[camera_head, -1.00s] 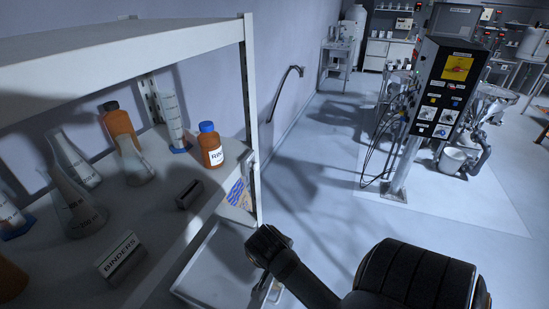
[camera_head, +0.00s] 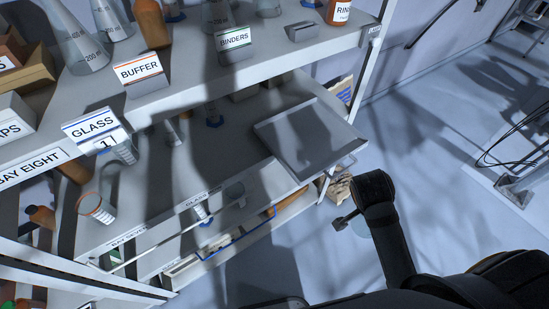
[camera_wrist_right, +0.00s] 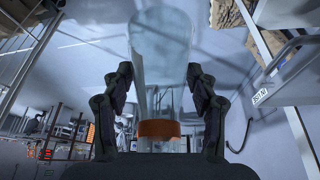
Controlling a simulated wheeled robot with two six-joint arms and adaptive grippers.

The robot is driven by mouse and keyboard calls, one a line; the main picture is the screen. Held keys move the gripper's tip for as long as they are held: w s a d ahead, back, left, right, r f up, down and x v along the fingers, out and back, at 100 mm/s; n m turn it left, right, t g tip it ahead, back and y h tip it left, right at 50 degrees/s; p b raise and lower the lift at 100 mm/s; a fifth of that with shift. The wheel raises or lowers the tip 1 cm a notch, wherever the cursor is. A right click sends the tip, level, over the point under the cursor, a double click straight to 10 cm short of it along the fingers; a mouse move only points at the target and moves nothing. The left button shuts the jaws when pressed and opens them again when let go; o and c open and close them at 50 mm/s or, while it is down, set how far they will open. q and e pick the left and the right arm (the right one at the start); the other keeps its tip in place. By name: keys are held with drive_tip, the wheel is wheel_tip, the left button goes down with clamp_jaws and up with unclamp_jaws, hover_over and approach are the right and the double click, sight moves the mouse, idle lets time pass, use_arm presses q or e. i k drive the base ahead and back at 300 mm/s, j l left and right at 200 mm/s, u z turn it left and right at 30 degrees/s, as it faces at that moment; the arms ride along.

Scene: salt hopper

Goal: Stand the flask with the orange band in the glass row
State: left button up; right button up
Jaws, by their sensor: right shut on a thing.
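The flask with the orange band (camera_wrist_right: 158,128) is clear glass and stands between the fingers of my right gripper (camera_wrist_right: 159,78) in the right wrist view. The gripper is shut on it, with the wide clear end toward the top of that picture. In the head view my right gripper (camera_head: 346,219) is right of the shelving, with only a faint bit of glass beside it. My left gripper is not in view.
The upper shelf (camera_head: 285,62) holds glass flasks, brown bottles and BUFFER (camera_head: 139,71) and BINDERS (camera_head: 234,40) signs. A grey tray (camera_head: 322,150) juts from the shelving near my right arm. An orange-rimmed beaker (camera_head: 97,208) stands lower left.

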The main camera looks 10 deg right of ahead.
sight(143, 194)
drive_tip(key=k+u, duration=0.3)
drive_tip(key=k+j+u, duration=0.1)
drive_tip(key=u, duration=0.25)
drive_tip(key=i+u, duration=0.25)
drive_tip(key=i+l+u, duration=0.15)
drive_tip(key=i+u, duration=0.15)
drive_tip(key=i, duration=0.05)
